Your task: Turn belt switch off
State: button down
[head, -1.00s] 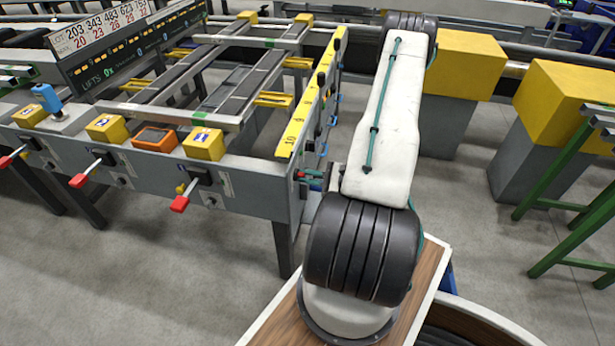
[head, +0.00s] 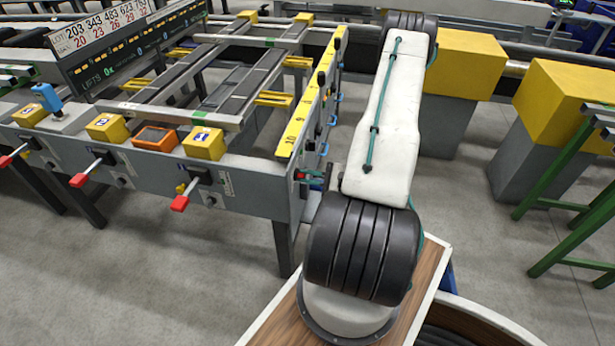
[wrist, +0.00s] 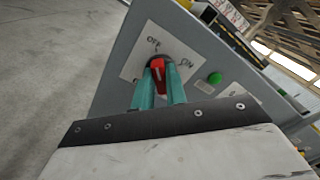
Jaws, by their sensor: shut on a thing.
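The belt switch is a red knob (wrist: 158,75) on a dark round base, set on a white label plate on the grey end panel of the table. In the wrist view the teal fingers of my gripper (wrist: 160,84) are closed on the knob, one on each side.
A green button (wrist: 215,78) sits on the panel to the right of the knob. In the head view the front panel carries several red-tipped levers (head: 180,203) and yellow blocks (head: 203,143). A yellow ruler (head: 310,105) runs along the table's end. Yellow-topped posts (head: 470,65) stand to the right.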

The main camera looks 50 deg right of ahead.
jog(key=c, duration=1.4)
grip_release()
jog(key=shift+c, duration=0.2)
jog(key=shift+s, duration=0.1)
jog(key=v, duration=0.7)
jog(key=shift+s, duration=0.3)
jog(key=shift+d, duration=0.1)
